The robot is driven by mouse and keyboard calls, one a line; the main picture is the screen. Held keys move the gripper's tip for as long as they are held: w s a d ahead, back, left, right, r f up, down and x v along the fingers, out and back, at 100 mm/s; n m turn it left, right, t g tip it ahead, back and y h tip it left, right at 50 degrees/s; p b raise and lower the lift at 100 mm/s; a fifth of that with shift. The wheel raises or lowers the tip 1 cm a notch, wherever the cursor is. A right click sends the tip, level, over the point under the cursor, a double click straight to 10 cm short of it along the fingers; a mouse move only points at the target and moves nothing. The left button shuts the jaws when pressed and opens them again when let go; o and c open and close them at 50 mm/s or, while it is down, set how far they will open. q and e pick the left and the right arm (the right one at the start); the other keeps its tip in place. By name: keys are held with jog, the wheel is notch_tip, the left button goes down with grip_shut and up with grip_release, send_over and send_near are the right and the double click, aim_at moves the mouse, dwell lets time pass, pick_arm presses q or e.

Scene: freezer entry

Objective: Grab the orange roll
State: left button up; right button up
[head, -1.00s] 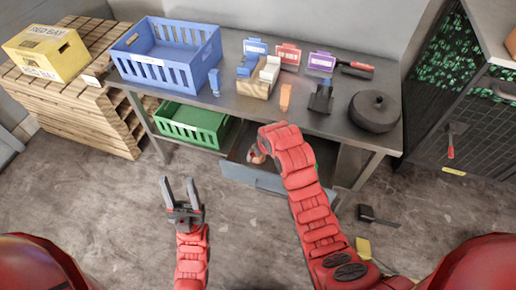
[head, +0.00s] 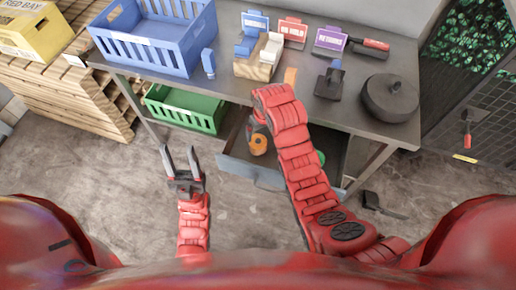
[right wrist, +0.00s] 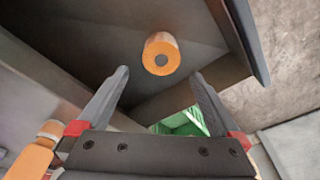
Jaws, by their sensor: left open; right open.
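The orange roll (head: 258,145) lies in the open drawer (head: 247,172) under the workbench. In the right wrist view the roll (right wrist: 161,55) shows its round end with a dark centre, just beyond the fingertips and between their lines. My right gripper (right wrist: 160,76) is open and empty, with the roll apart from both fingers. In the head view the right forearm hides most of that gripper. My left gripper (head: 182,160) is open and empty over the floor, left of the drawer.
A green thing (head: 319,157) shows in the drawer right of my arm. The workbench (head: 225,90) overhangs the drawer, with a blue crate (head: 165,58) and a dark round pan (head: 390,97) on it. A green crate (head: 160,113) stands below. Floor in front is clear.

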jog(key=p, duration=0.2)
send_over(258, 141)
jog(key=s, duration=0.1)
jog(key=f, duration=0.4)
jog(key=shift+d, duration=0.4)
jog(key=shift+f+p, duration=0.35)
jog(key=shift+f, duration=0.4)
jog(key=shift+w+a+f+p, duration=0.15)
jog(key=shift+f+p, duration=0.35)
jog(key=shift+f, duration=0.05)
jog(key=shift+w+a+f+p, duration=0.15)
jog(key=shift+f+p, duration=0.3)
jog(key=shift+f, duration=0.05)
jog(key=shift+w+a+f+p, duration=0.15)
jog(key=shift+f+p, duration=0.15)
jog(key=shift+f, duration=1.2)
jog(key=c, duration=1.3)
jog(key=shift+o, duration=0.2)
jog(key=shift+w+r, duration=0.1)
jog(key=shift+r, duration=0.05)
